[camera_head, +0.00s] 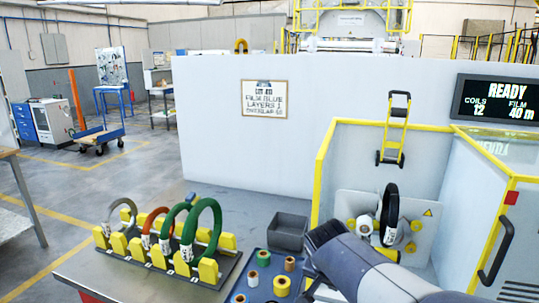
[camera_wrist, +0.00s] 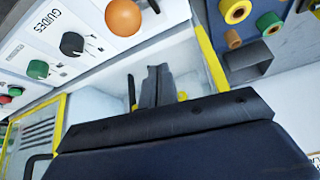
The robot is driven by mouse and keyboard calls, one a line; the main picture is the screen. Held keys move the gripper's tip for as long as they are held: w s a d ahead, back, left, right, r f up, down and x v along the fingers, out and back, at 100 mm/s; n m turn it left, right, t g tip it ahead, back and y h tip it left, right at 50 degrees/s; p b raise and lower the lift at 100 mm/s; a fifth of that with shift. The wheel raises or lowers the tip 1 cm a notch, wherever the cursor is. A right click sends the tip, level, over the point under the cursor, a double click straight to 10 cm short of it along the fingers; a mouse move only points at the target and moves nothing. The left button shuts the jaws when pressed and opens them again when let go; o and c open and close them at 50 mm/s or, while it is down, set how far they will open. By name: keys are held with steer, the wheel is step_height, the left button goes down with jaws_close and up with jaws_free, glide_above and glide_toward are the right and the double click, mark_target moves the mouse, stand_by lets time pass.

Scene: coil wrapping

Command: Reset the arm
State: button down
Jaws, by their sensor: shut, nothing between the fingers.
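My gripper (camera_wrist: 156,80) shows in the wrist view as two dark fingers close together, shut and empty. In the head view my arm reaches in from the lower right. Its dark end is in front of the wrapping machine's left edge, and the fingertips cannot be made out there. A black coil (camera_head: 390,213) stands upright at the machine's white plate (camera_head: 433,205), right of my arm's end. My gripper is apart from it.
A rack (camera_head: 208,271) holds several upright coils. A blue tray (camera_head: 239,287) of film rolls and a grey bin (camera_head: 287,232) are left of my arm. A guides panel (camera_wrist: 45,35) lines the wrist view's upper left. A screen (camera_head: 500,99) reads READY.

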steer(key=shift+w+d+f+g+p, duration=0.15)
steer(key=shift+w+d+g+p, duration=0.3)
steer(key=shift+p, duration=0.45)
steer(key=shift+a+f+b, duration=0.1)
steer(key=shift+b, duration=0.2)
